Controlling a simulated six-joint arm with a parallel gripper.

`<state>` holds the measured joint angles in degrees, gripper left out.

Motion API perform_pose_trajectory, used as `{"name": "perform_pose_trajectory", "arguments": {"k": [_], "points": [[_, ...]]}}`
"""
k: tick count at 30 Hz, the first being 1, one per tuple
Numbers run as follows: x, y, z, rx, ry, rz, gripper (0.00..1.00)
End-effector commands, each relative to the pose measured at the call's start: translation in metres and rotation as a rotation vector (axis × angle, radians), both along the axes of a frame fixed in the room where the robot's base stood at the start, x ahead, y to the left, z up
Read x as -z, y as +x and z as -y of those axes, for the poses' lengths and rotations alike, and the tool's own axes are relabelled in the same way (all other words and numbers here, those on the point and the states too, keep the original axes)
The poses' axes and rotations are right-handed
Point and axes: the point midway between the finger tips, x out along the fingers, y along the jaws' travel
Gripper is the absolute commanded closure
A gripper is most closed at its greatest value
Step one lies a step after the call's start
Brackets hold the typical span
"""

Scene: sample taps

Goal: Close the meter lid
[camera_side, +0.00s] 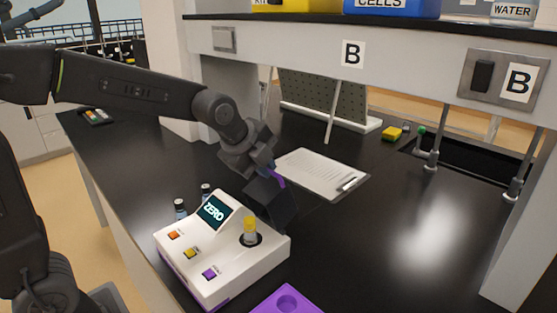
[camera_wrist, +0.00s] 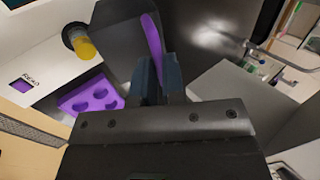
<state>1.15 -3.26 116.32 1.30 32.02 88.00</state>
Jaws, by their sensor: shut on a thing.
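The white meter (camera_side: 200,275) sits on the black bench with a screen reading "ZERO" (camera_side: 214,212). A vial with a yellow cap (camera_side: 250,223) stands upright in its round well, and the cap also shows in the wrist view (camera_wrist: 84,45). The dark meter lid (camera_side: 272,206) stands raised at the well's far right side, leaving the vial uncovered. Its purple strip (camera_side: 277,177) is at the upper edge. My gripper (camera_wrist: 158,78) is shut on the lid at this purple strip; the exact contact is partly hidden by the jaws.
A purple rack (camera_side: 285,300) lies in front of the meter. Two small vials (camera_side: 181,207) stand behind it on the left. A clipboard (camera_side: 322,173) lies behind the lid. The bench to the right is clear up to the sink (camera_side: 463,158). A shelf (camera_side: 300,45) overhangs the back.

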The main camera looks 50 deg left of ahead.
Motion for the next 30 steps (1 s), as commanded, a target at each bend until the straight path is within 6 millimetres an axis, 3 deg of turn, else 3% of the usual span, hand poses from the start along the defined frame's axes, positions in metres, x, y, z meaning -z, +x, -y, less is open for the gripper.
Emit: {"name": "perform_pose_trajectory", "arguments": {"k": [2, 15, 30], "points": [[0.001, -0.013, 0.0, -0.003, -0.003, 0.063, 1.0], [0.027, -0.074, 0.0, 0.0, -0.001, 0.047, 1.0], [0.059, -0.109, 0.0, 0.004, 0.001, 0.046, 1.0]]}}
